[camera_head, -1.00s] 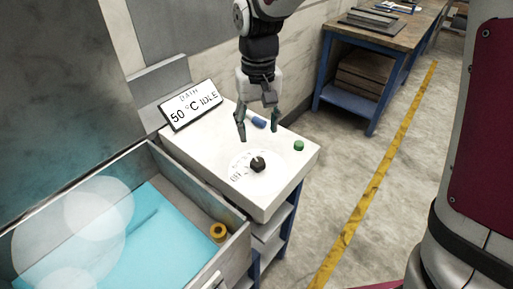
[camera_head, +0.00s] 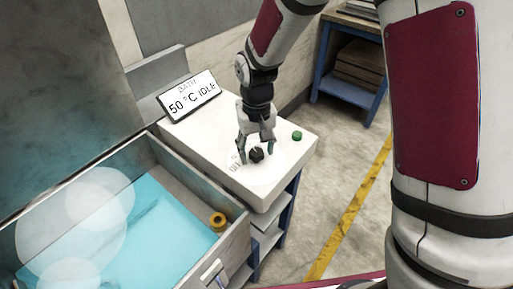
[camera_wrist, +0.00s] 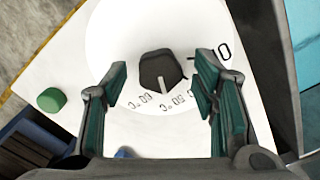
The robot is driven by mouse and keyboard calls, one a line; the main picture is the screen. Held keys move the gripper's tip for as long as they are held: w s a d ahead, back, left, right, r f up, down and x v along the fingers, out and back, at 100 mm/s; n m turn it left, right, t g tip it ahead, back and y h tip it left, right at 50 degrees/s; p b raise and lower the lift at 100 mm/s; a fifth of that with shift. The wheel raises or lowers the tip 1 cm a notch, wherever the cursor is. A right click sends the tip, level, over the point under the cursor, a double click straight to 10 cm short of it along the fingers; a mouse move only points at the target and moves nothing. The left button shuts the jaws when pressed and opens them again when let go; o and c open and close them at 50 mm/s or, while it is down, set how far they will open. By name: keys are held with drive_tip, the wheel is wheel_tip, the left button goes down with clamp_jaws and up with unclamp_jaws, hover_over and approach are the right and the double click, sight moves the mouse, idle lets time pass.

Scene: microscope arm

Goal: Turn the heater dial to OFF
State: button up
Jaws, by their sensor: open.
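The heater dial is a dark knob (camera_head: 256,154) with a pale pointer line, on a round white face on top of the white box. In the wrist view the knob (camera_wrist: 162,72) lies just beyond and between my open fingertips. Its pointer line aims toward the lower side of that picture, near the printed temperature marks. Other lettering (camera_wrist: 222,52) is only partly visible at the right. My gripper (camera_head: 256,157) is open, pointing down over the dial, with one finger on either side of the knob. Whether a finger touches it I cannot tell.
A sign (camera_head: 189,96) reading "BATH 50 °C IDLE" stands at the back of the white box (camera_head: 275,187). A green button (camera_head: 297,135) sits right of the dial.

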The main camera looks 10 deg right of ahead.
drive_tip(key=c, duration=1.2)
drive_tip(key=shift+o, duration=0.2)
drive_tip(key=shift+n, duration=0.3)
drive_tip(key=n, duration=1.1)
drive_tip(key=shift+p, duration=0.35)
drive_tip(key=shift+n+p, duration=0.35)
drive_tip(key=shift+n, duration=1.85)
